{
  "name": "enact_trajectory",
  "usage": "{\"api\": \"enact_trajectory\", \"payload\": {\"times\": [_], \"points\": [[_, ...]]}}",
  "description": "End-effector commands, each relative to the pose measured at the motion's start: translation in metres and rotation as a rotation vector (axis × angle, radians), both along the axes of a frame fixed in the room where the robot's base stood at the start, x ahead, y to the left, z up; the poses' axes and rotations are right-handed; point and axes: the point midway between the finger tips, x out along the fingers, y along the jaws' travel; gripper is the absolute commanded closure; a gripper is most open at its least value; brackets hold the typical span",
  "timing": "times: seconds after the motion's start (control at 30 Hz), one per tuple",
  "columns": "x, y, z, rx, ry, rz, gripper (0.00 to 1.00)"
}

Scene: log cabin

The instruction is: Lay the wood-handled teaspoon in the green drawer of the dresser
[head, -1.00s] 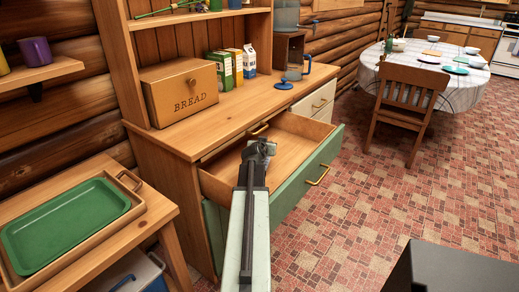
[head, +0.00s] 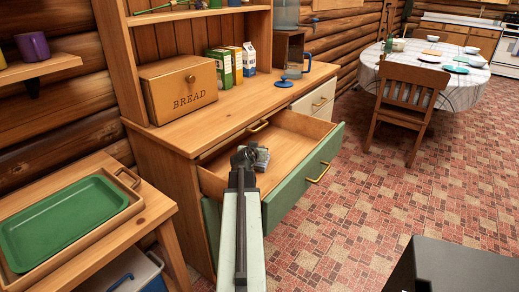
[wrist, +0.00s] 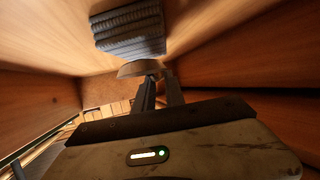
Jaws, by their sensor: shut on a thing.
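The green drawer (head: 312,172) of the dresser (head: 172,176) stands pulled open, its wooden inside showing. My gripper (head: 243,157) is inside the drawer's opening. In the wrist view my gripper (wrist: 158,82) is shut on what looks like the teaspoon (wrist: 138,69); a pale rounded part, probably its bowl, shows at the fingertips. Its handle is hidden or too small to make out. A folded grey-blue striped cloth (head: 262,158) lies in the drawer just beyond the fingertips. It also shows in the wrist view (wrist: 130,30). I cannot tell whether the spoon touches the drawer floor.
A bread box (head: 180,89), several cartons (head: 232,66) and a blue item (head: 284,84) stand on the dresser top. A cream drawer (head: 314,103) is farther right. A green tray (head: 62,225) sits on the side table at left.

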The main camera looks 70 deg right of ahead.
Motion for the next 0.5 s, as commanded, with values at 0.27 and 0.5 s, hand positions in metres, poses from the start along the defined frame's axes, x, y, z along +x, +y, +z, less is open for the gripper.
{"api": "enact_trajectory", "payload": {"times": [0.27,0.5], "points": [[-0.0001,0.0000,0.0003,0.000,0.000,0.000,0.64],[-0.0001,-0.0001,0.0029,0.000,0.000,0.000,0.64]]}}
